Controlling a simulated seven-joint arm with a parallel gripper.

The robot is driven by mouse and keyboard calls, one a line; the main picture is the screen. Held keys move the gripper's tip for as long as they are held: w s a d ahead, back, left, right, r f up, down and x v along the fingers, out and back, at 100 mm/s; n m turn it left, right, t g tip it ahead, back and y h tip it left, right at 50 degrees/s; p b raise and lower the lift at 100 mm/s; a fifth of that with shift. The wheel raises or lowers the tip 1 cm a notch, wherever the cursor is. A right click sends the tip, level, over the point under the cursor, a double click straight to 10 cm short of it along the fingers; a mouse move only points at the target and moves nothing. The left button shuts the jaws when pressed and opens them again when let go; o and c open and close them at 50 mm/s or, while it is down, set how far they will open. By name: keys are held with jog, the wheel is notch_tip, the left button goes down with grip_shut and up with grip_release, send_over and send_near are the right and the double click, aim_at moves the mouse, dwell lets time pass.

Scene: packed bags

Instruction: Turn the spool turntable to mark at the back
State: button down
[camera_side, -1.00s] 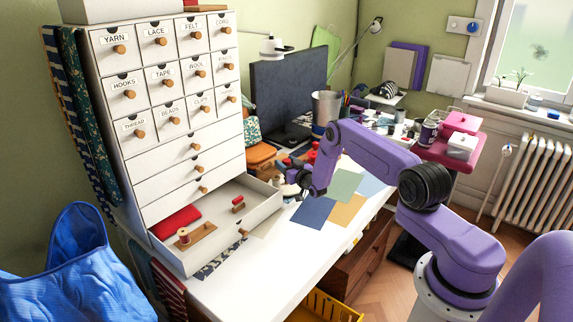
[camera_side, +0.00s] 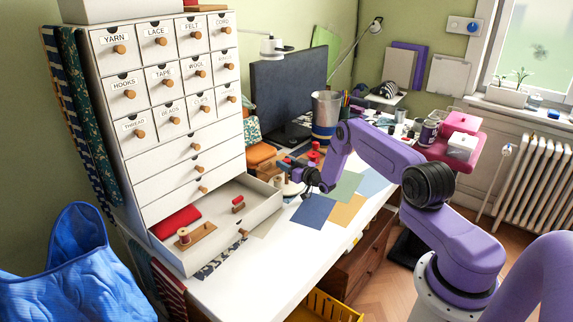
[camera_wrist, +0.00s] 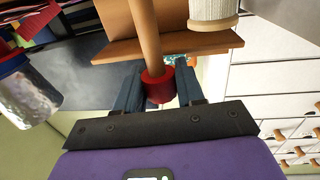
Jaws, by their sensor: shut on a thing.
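My gripper (camera_wrist: 159,90) has its two dark fingers on either side of a small red cylinder (camera_wrist: 158,88) in the wrist view and is shut on it. The red cylinder sits around or at the end of a wooden rod (camera_wrist: 145,35). Behind it is a wooden board (camera_wrist: 110,50), and a cream thread spool (camera_wrist: 212,12) stands beside the rod. These look like parts of the spool turntable. In the side view my gripper (camera_side: 296,170) is low over the white table, right of the open drawer; the arm partly hides the turntable. I cannot make out the mark.
A white drawer cabinet (camera_side: 165,90) stands at left with a low drawer (camera_side: 262,215) pulled out. A metal cup (camera_side: 326,108) and a dark monitor (camera_side: 288,90) stand behind my gripper. Coloured sheets (camera_side: 313,211) lie flat in front.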

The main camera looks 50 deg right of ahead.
jog(key=shift+n+y, duration=2)
jog(key=shift+y, duration=1)
jog(key=shift+n+g+y, duration=0.5)
jog(key=shift+n+y, duration=0.3)
jog(key=shift+y, duration=0.5)
jog(key=shift+n+g+y, duration=0.5)
jog(key=shift+n+y, duration=0.2)
jog(key=shift+y, duration=0.3)
jog(key=c, duration=0.8)
grip_release()
jog(key=shift+s, duration=0.1)
jog(key=v, duration=1.7)
jog(key=shift+s+f, duration=0.1)
jog(key=shift+s, duration=0.05)
